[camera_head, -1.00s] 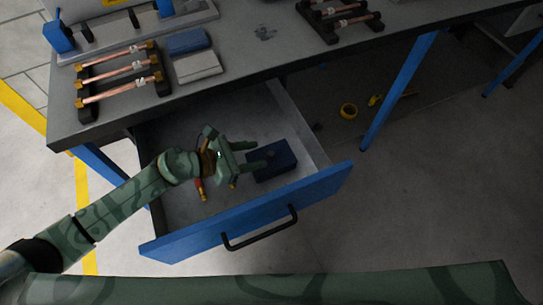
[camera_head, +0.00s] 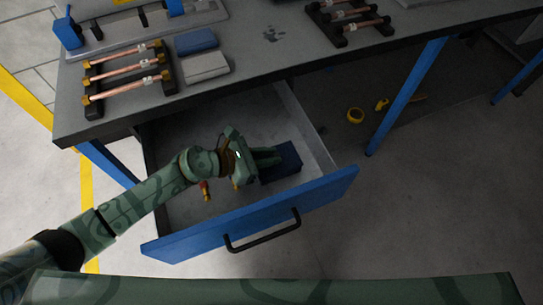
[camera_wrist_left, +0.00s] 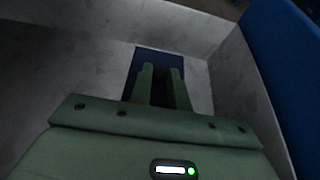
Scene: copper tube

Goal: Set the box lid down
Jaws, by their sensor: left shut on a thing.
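A dark blue box (camera_head: 284,166) sits in the open drawer near its right side, its lid hard to tell from its body. My left gripper (camera_head: 268,157) reaches in from the left, its fingers over the box's top left part. In the left wrist view the two fingers (camera_wrist_left: 160,80) are close together with a dark brownish thing between them, and the dark blue surface (camera_wrist_left: 153,54) lies behind. They are shut on what looks like the lid; the grip point is mostly hidden. My right gripper is out of view.
The drawer's blue front (camera_head: 252,218) with a black handle stands nearest, below the grey tabletop (camera_head: 290,50). Copper tubes on a rack (camera_head: 125,75) and blue and grey boxes (camera_head: 205,67) stand above.

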